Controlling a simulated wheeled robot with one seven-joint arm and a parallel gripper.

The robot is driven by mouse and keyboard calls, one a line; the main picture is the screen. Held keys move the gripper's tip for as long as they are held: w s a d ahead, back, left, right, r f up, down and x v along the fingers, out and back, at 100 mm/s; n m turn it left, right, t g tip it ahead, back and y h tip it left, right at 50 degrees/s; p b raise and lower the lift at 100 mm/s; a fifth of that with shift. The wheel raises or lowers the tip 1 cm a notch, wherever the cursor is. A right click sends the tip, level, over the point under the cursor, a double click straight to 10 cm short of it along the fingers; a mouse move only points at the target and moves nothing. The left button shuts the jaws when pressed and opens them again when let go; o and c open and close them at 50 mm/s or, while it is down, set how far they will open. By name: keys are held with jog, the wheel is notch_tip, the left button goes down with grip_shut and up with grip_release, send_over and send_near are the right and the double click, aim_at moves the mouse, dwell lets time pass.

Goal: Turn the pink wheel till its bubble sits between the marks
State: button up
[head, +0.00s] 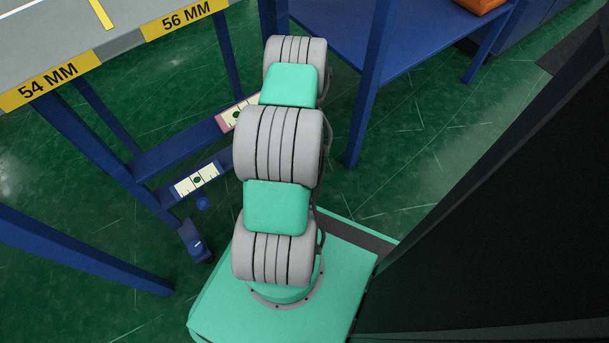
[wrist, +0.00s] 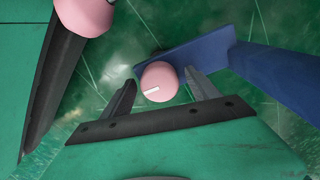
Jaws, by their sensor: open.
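The pink wheel (wrist: 158,84) shows in the wrist view as a round knob with a short white line on its face, beside a blue bar. My gripper (wrist: 160,80) is open, with one dark finger on each side of the wheel; I cannot tell whether they touch it. In the head view, a pink-edged vial (head: 234,114) is partly covered by my arm, and where its bubble sits between the marks is not clear. The pink wheel and my gripper are hidden there.
The grey bench top (head: 60,35) carries yellow 54 MM and 56 MM labels. Another rounded pink thing (wrist: 84,14) shows at the wrist view's upper left.

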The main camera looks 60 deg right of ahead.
jog(key=c, duration=1.4)
